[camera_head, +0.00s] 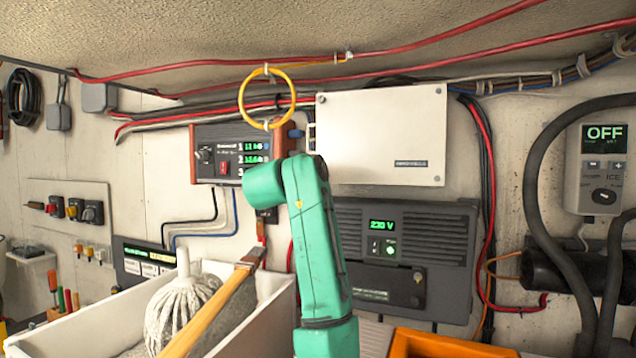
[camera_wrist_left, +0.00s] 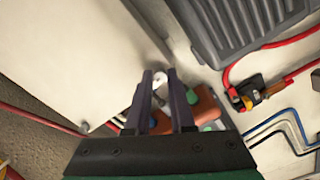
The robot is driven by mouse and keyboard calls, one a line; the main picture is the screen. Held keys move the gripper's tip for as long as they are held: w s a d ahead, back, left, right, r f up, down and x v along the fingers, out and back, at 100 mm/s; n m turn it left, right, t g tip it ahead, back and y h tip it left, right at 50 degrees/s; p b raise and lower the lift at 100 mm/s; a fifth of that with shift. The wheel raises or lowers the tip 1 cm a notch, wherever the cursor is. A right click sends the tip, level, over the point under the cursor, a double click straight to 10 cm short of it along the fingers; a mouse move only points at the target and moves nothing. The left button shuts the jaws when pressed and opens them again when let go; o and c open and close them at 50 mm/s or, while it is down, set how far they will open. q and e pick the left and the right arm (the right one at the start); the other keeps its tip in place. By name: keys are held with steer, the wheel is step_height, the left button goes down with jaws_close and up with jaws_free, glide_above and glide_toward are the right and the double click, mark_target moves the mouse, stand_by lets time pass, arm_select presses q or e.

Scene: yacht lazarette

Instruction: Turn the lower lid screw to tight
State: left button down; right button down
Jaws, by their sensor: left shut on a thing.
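The white box (camera_head: 385,135) hangs on the wall in the head view, with small screws at its visible corners. Its lower left corner is hidden behind my green left arm. In the left wrist view the pale lid (camera_wrist_left: 75,60) fills the left side, with the upper lid screw (camera_wrist_left: 85,127) near its edge. My left gripper (camera_wrist_left: 160,76) is shut on the lower lid screw (camera_wrist_left: 159,84), a small whitish piece between the fingertips at the lid's corner. The screw's turn position cannot be read. My right gripper is not in view.
A control unit (camera_head: 225,152) with green displays is left of the box. A dark grey inverter (camera_head: 440,245) is below it. A yellow cable loop (camera_head: 242,100) hangs close above my arm. A white crate (camera_head: 270,320) with a wooden-handled mop stands at lower left.

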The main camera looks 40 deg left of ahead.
arm_select(q)
steer(key=shift+r+m+b, duration=0.2)
steer(key=shift+m+b, duration=0.1)
steer(key=shift+m, duration=0.9)
steer(key=c, duration=1)
jaws_free()
steer(key=shift+o, duration=1.2)
steer(key=shift+w+a+f, duration=0.1)
